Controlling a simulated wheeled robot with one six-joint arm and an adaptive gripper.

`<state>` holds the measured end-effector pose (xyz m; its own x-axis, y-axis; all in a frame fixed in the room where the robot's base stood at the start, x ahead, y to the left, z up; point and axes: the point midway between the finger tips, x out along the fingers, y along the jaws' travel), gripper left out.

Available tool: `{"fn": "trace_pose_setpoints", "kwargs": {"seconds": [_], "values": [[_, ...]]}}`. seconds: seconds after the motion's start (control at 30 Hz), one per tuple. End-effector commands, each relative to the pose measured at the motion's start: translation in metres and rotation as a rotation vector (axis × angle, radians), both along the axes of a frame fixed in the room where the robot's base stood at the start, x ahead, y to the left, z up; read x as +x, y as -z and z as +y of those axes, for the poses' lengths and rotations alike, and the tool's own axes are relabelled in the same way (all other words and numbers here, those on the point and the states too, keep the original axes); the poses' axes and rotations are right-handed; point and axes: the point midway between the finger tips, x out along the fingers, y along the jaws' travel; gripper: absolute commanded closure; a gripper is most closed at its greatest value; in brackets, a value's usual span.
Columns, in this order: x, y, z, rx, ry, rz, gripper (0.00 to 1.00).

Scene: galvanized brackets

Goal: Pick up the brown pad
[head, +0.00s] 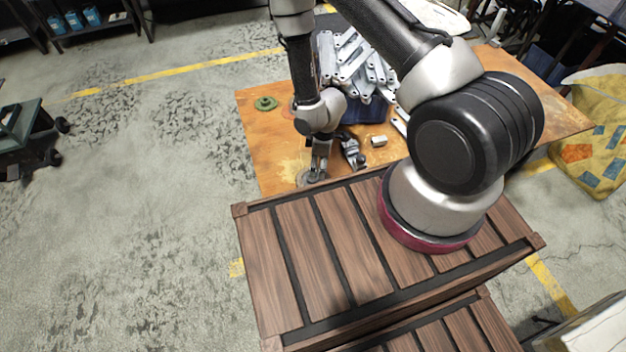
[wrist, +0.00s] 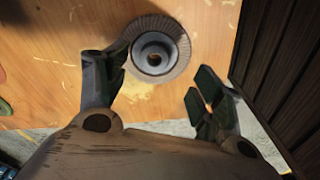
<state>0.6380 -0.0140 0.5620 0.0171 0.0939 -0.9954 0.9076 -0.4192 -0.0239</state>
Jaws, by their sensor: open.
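A round grey-brown pad (wrist: 178,38) with a pale raised hub lies flat on the wooden table in the wrist view, just beyond my gripper (wrist: 160,82). The fingers are apart with nothing between them. The left fingertip overlaps the pad's edge in the picture; I cannot tell if they touch. In the head view the pad (head: 305,179) is partly hidden under my gripper (head: 318,168), close to the table's front edge.
The wooden table (head: 258,140) holds a green knob-like part (head: 265,103), a dark bin heaped with galvanized brackets (head: 350,60), a small pale block (head: 379,141) and a metal clamp-like tool (head: 352,152).

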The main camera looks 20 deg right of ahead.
Motion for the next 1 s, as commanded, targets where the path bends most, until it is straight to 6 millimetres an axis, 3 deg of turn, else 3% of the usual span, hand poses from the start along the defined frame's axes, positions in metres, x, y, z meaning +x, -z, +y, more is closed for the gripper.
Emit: {"fn": "trace_pose_setpoints", "kwargs": {"seconds": [0.17, 0.6, 0.87, 0.9, 1.0], "values": [[0.007, 0.012, 0.006, 0.018, -0.044, -0.034, 0.33], [0.010, 0.072, 0.012, 0.016, -0.040, -0.032, 0.33], [0.011, 0.076, 0.013, 0.017, -0.040, -0.033, 0.33], [0.011, 0.076, 0.013, 0.017, -0.040, -0.033, 0.34], [0.011, 0.076, 0.013, 0.017, -0.040, -0.033, 0.53]]}}
